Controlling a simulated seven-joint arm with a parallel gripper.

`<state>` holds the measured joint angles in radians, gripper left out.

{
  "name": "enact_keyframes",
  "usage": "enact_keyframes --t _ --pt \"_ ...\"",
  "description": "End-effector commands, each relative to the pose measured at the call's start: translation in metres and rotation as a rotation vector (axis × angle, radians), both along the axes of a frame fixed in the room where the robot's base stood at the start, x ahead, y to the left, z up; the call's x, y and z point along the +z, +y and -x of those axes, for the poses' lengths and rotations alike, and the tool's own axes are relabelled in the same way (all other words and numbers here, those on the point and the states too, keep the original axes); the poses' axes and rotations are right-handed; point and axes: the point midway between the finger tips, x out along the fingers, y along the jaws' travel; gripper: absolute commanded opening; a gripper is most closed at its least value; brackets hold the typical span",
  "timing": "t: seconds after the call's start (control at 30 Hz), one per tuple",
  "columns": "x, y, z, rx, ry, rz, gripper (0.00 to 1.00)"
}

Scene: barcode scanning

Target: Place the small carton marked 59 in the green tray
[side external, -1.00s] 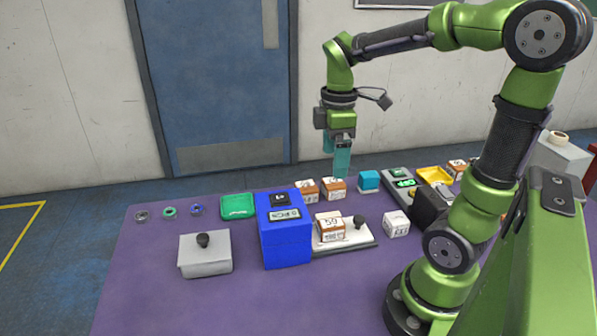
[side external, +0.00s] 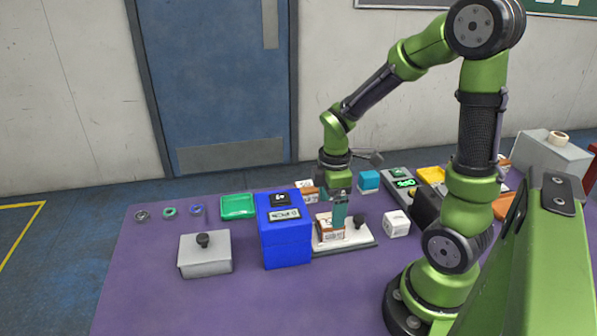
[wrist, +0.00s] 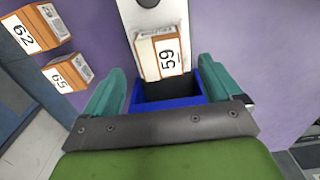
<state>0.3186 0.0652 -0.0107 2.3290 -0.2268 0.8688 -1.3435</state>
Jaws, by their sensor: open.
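The small carton marked 59 (side external: 325,231), white with orange-brown sides, sits on a white plate (side external: 358,240) right of the blue box. The green tray (side external: 237,206) lies behind and left of the blue box and looks empty.
The blue box (side external: 284,232) stands between the carton and the green tray. A grey lidded box (side external: 205,255) is at front left. Cartons 62 (wrist: 38,30) and 65 (wrist: 68,73) lie nearby. A white cube (side external: 396,223) and teal cube (side external: 369,180) are to the right.

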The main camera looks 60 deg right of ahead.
Motion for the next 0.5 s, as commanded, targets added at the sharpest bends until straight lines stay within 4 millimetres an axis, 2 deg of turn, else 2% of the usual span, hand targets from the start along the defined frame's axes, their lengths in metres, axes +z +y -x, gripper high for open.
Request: enact_keyframes --t 0.1,0.2,0.5 --pt "-0.021 0.001 0.001 0.0 0.007 -0.003 0.92" --pt "-0.033 0.001 0.001 0.001 0.006 -0.001 0.92" --pt "-0.039 0.001 0.0 0.0 0.001 -0.001 0.92"
